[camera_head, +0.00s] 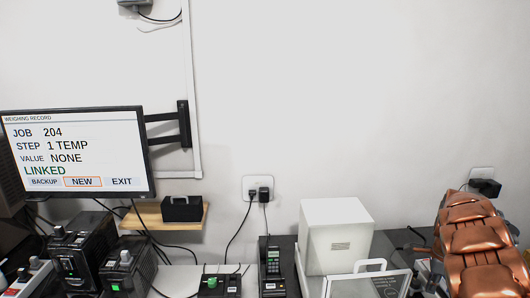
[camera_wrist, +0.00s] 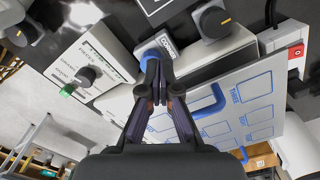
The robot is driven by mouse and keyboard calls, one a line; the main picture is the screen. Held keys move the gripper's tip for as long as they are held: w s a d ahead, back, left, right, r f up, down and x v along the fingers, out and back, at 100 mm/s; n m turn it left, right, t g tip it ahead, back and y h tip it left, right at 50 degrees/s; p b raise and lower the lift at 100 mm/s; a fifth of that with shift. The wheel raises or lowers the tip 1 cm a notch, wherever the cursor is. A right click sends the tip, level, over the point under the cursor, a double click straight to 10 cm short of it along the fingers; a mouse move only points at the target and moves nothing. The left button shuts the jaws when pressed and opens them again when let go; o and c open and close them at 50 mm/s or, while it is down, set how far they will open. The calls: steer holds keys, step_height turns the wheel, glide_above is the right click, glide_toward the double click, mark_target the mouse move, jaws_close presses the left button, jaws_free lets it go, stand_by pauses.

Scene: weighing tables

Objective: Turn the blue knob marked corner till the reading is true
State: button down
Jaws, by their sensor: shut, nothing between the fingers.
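In the wrist view, my gripper (camera_wrist: 155,62) is shut, with its fingertips together in front of a blue part (camera_wrist: 143,54) beside a label reading CORNER. The fingers hide much of this part, so I cannot tell its turn or whether they touch it. No blue knob shows clearly in the head view, and my gripper is out of that view. I cannot make out a scale reading.
A dark knob with an orange mark (camera_wrist: 213,20) stands right of my fingertips. A grey panel (camera_wrist: 100,50) with a dark knob lies left. A board with blue outlines (camera_wrist: 240,110) lies right, near a red switch (camera_wrist: 295,53). A white box (camera_head: 335,235) stands on the table.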

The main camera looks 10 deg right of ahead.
step_height(320, 180, down, 4)
steer(key=shift+a+r, duration=0.1)
steer(key=shift+f+b, duration=0.6)
steer(key=shift+f, duration=0.25)
steer(key=shift+s, duration=0.2)
steer(key=shift+s+a+b, duration=0.5)
steer(key=shift+s+b, duration=0.05)
steer(key=shift+b, duration=1.2)
steer(key=shift+s+a+b, duration=0.15)
steer(key=shift+s+b, duration=0.2)
steer(key=shift+w+a, duration=0.1)
steer(key=shift+a, duration=0.2)
